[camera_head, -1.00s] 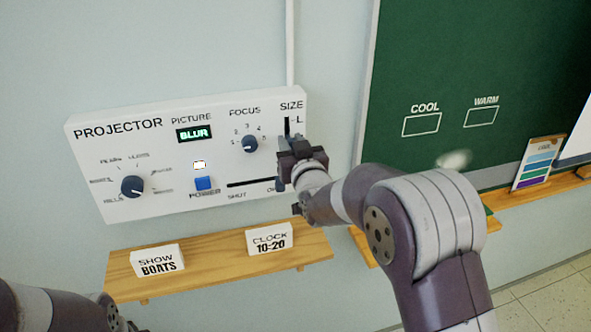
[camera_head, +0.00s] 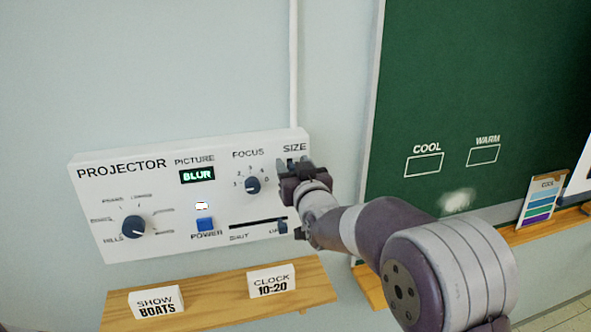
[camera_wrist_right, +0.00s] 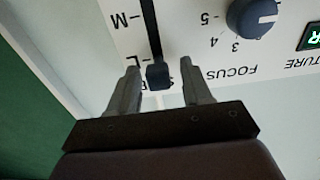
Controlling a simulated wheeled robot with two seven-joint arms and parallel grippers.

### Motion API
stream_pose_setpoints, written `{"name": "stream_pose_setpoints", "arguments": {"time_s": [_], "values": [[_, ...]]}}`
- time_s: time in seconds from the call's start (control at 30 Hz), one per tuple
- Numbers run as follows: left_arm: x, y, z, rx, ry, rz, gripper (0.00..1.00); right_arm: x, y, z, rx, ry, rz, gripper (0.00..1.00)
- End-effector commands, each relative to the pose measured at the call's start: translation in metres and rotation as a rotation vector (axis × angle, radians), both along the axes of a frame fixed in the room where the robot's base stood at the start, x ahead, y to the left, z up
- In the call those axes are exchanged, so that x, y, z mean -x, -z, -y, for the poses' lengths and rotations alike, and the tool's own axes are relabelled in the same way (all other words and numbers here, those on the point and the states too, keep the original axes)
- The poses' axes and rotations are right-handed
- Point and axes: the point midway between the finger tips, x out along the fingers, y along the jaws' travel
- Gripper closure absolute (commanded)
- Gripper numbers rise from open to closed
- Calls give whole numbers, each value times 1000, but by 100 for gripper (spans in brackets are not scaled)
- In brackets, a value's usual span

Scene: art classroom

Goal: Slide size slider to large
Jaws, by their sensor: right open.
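The white projector panel (camera_head: 125,190) hangs on the wall. Its size slider has a dark knob (camera_wrist_right: 158,76) in a dark vertical slot (camera_wrist_right: 151,30), seen upside down in the right wrist view. The knob sits at the slot's end beside the L mark (camera_wrist_right: 133,60), away from the M mark. My right gripper (camera_head: 293,170) is at the panel's upper right, just under the SIZE label (camera_head: 295,147), and hides most of the slider in the head view. Its fingers are open, one each side of the knob, with visible gaps. My left gripper is out of view.
A focus dial (camera_head: 253,185) is left of my right gripper. A lower slider knob (camera_head: 283,226) is below it. A wooden shelf (camera_head: 215,298) with SHOW and CLOCK blocks runs beneath. A green chalkboard (camera_head: 450,90) is at the right.

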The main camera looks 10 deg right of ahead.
Motion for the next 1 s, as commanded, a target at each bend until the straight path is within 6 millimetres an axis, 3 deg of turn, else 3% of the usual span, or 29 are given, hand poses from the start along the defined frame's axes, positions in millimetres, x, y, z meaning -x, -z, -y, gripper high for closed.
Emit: {"name": "stream_pose_setpoints", "arguments": {"time_s": [0.17, 0.5, 0.7, 1.0], "values": [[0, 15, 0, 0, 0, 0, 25, 19, 4, 1, 0, 0, 2, 51], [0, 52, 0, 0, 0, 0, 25, 104, 5, 3, 0, -1, 2, 51], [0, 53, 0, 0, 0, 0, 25, 123, 1, 4, 0, 0, 1, 51], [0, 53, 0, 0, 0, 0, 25, 125, 0, 4, -1, 0, 0, 51]]}}
